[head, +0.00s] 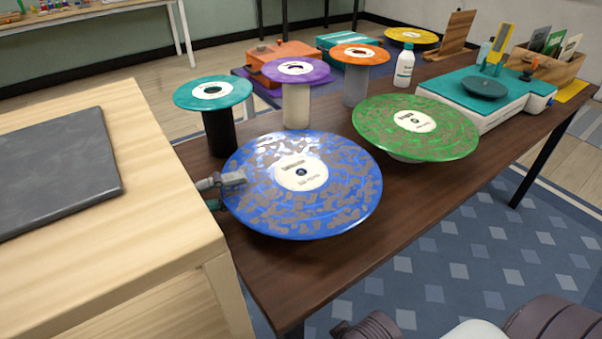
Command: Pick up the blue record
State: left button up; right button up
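The blue record (327,200) is a large disc with grey-brown worn patches and a cream label, near the front left of the dark wood table. It looks about level, and whatever is beneath it is hidden. My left gripper (226,186) is at the record's left rim, with one grey finger lying over the top surface. The other finger is mostly hidden by the rim, so I cannot tell whether the grip is closed. My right gripper is not in view.
A green record (443,142) sits close behind right. Teal (184,95), purple (268,70) and orange (376,57) records stand on cylinders behind. A turntable (508,108) is at right. A light wooden table (150,225) with a dark slab (60,165) borders the left.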

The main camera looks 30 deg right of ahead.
pick_arm(q)
jog(key=shift+d, duration=1.25)
grip_shut()
jog(key=shift+r, duration=0.1)
